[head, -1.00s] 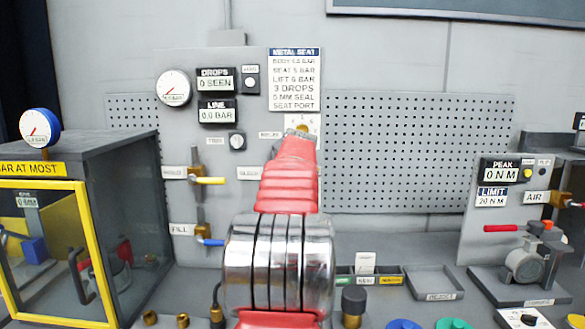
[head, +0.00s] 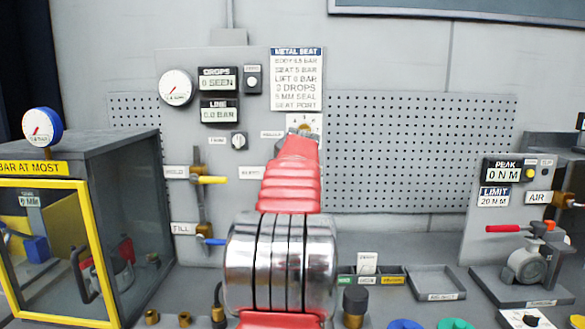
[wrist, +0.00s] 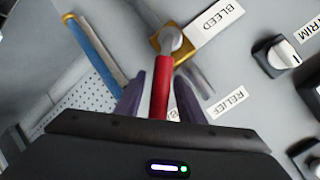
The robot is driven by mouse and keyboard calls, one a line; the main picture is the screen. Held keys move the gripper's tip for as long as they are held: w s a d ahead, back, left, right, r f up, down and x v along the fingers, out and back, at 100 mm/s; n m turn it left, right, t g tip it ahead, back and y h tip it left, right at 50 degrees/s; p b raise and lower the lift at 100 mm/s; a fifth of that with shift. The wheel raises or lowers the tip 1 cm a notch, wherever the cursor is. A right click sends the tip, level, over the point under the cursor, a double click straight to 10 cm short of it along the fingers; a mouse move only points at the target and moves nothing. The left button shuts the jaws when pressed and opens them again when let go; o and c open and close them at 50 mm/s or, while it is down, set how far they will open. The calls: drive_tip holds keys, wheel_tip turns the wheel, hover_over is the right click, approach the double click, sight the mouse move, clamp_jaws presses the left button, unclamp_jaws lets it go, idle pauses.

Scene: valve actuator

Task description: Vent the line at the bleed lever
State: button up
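The bleed lever (wrist: 161,85) is a red bar in the wrist view, running from a brass valve with a round grey hub beside the BLEED label (wrist: 216,22). My gripper (wrist: 159,78) has its two dark purple fingers on either side of the lever, with narrow gaps showing between fingers and lever. Contact is hard to judge. In the head view my red and chrome arm covers the panel where the gripper works, so lever and fingers are hidden there. The LINE display (head: 219,111) reads 0.0 BAR and the DROPS display (head: 217,78) reads 0 SEEN.
In the head view, a yellow-framed cabinet (head: 95,260) stands left and a red-handled actuator bench (head: 525,265) right.

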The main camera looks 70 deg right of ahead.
drive_tip(key=v, duration=1.3)
drive_tip(key=shift+a, duration=0.25)
drive_tip(key=shift+s, duration=0.1)
drive_tip(key=shift+c, duration=0.3)
